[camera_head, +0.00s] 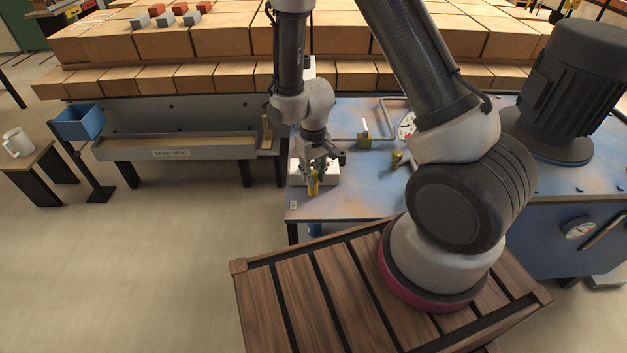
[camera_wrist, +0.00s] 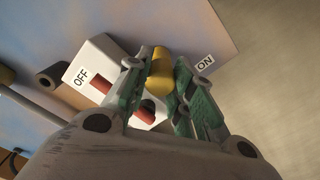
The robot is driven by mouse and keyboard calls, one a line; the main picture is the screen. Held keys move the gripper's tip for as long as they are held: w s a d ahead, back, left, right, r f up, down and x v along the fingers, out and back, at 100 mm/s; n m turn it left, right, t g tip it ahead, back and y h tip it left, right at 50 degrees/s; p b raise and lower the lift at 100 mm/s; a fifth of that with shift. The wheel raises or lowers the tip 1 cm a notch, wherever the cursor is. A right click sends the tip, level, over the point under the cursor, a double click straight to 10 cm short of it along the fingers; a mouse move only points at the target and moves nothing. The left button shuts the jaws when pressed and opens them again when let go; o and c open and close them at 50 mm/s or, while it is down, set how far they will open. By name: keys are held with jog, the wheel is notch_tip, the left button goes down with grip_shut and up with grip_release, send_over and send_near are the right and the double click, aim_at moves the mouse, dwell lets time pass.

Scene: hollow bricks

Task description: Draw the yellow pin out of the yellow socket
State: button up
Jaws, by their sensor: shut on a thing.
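My gripper (camera_head: 318,172) is over the near left corner of the blue bench, pointing down. Its fingers (camera_wrist: 168,95) are shut on the yellow pin (camera_wrist: 162,66), a short yellow cylinder. The pin also shows as a small yellow piece (camera_head: 313,184) just below the fingers in the head view. A white box (camera_wrist: 97,64) marked OFF, with red parts, lies beside and partly behind the fingers. The yellow socket cannot be made out apart from the pin, so I cannot tell how deep the pin sits.
A large dark motor (camera_head: 575,85) is at the right. Brick rows (camera_head: 220,40) rise behind. A grey trough (camera_head: 180,147) is at the left.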

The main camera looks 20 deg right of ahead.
jog(key=shift+r, duration=2.25)
jog(key=shift+r, duration=2.55)
jog(key=s+r, duration=0.2)
jog(key=s, duration=0.4)
